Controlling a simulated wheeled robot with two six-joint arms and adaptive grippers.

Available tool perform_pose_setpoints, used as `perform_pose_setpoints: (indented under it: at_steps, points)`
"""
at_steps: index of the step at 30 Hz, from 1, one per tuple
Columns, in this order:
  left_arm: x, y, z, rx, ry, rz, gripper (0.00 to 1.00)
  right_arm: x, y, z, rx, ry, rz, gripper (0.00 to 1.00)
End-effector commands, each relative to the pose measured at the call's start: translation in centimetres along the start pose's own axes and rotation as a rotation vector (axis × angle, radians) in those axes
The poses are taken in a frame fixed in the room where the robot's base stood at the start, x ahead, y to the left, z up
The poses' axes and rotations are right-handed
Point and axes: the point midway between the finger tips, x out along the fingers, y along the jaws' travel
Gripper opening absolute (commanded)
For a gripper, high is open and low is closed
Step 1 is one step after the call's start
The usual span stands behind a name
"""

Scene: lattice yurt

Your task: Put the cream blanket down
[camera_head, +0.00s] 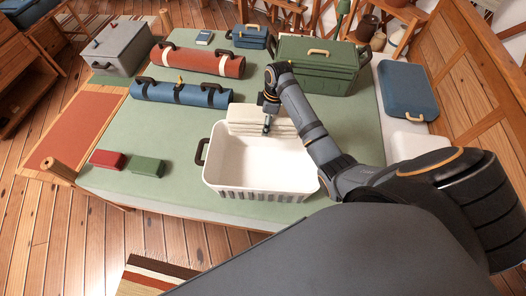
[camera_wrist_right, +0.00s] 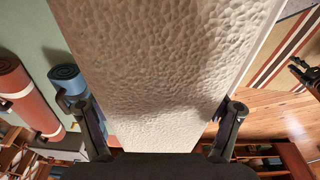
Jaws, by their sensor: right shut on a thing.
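The cream blanket (camera_head: 245,115) is folded in layers. It shows at the far rim of the white basket (camera_head: 208,165), and I cannot tell whether it touches the rim. My right gripper (camera_head: 267,126) is shut on the blanket from above. In the right wrist view the blanket (camera_wrist_right: 160,70) fills the middle, between the two fingers of my right gripper (camera_wrist_right: 165,118). The basket's visible inside is empty. A dark jointed part at the right edge of the wrist view looks like my left gripper (camera_wrist_right: 304,72); its fingers are too small to judge.
The green-topped platform (camera_head: 185,120) holds a blue roll (camera_head: 165,92), a rust roll (camera_head: 205,62), a grey box (camera_head: 118,52), a green chest (camera_head: 315,68), and red (camera_head: 108,159) and green (camera_head: 148,167) small blocks. A blue case (camera_head: 405,90) lies right. Free surface shows left of the basket.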

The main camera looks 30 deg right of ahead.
Motion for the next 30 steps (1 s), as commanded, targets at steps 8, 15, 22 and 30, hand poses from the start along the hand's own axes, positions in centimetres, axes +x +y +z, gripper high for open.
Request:
perform_pose_setpoints:
  at_steps: [8,15,22,30]
  points:
    - [2.5,0.2,-0.1,0.000,0.005,0.000,0.40,2.5,0.0,0.4,0.000,0.000,0.000,0.19]
    - [5.2,0.3,0.3,0.001,0.003,-0.001,0.40,5.2,0.0,0.8,0.000,0.000,0.000,0.19]
    - [9.7,0.6,0.3,0.000,0.009,-0.001,0.40,9.7,0.0,1.5,0.000,0.000,0.000,0.19]
    - [14.8,1.1,0.8,0.000,0.009,-0.001,0.40,15.5,0.0,2.4,0.000,0.001,0.000,0.19]
